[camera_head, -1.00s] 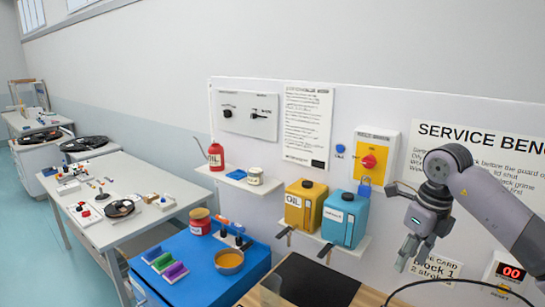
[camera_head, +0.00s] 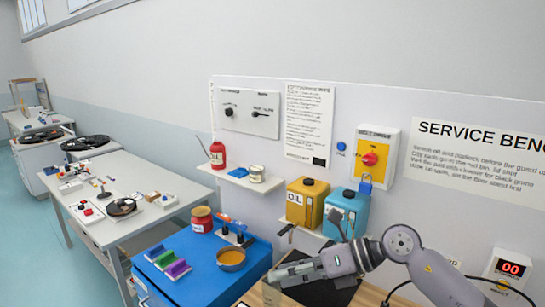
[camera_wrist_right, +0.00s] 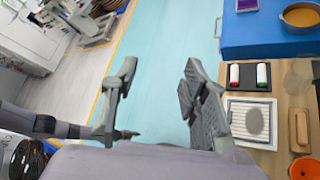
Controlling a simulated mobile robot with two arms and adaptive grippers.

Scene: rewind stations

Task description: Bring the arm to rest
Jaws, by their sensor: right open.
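My right gripper (camera_head: 287,274) is low in front of the bench in the head view, its arm coming in from the right. Its fingers point left, past the dark mat. In the right wrist view the two grey fingers (camera_wrist_right: 160,85) stand wide apart with nothing between them, over blue-green floor. My left gripper is not seen in the head view.
The blue cabinet top (camera_head: 168,248) carries coloured blocks and an orange bowl (camera_head: 231,258). A yellow oil can (camera_head: 306,203) and a blue can (camera_head: 354,208) stand on a wall shelf behind my arm. Open floor (camera_wrist_right: 165,50) lies beside the bench.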

